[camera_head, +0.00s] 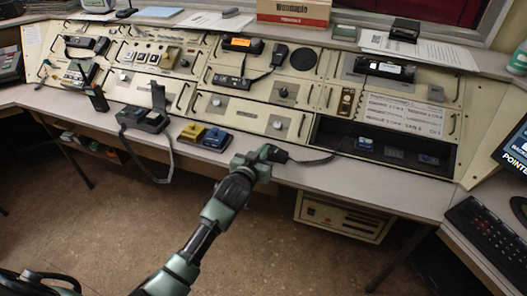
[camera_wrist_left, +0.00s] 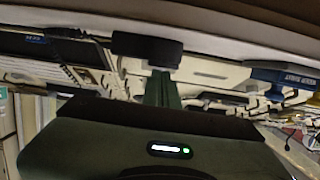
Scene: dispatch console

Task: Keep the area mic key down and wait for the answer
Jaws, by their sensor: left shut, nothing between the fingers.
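A black hand-held mic (camera_head: 273,153) lies at the front edge of the desk, with a dark cord running right from it. My left gripper (camera_head: 254,165) is shut and empty, its tip against or just beside this mic; I cannot tell if it presses a key. In the left wrist view a black block (camera_wrist_left: 147,47), which looks like the mic, lies across the end of my green fingers (camera_wrist_left: 162,88). No key is clearly visible. A yellow box (camera_head: 192,132) and a blue box (camera_head: 217,138) stand left of the gripper. My right gripper is not in view.
A black desk unit with a strap (camera_head: 146,116) stands farther left. The sloped console panel (camera_head: 245,111) rises behind the desk, with an open dark bay (camera_head: 385,146) to the right. A keyboard (camera_head: 488,238) is at far right. The desk front right of the mic looks clear.

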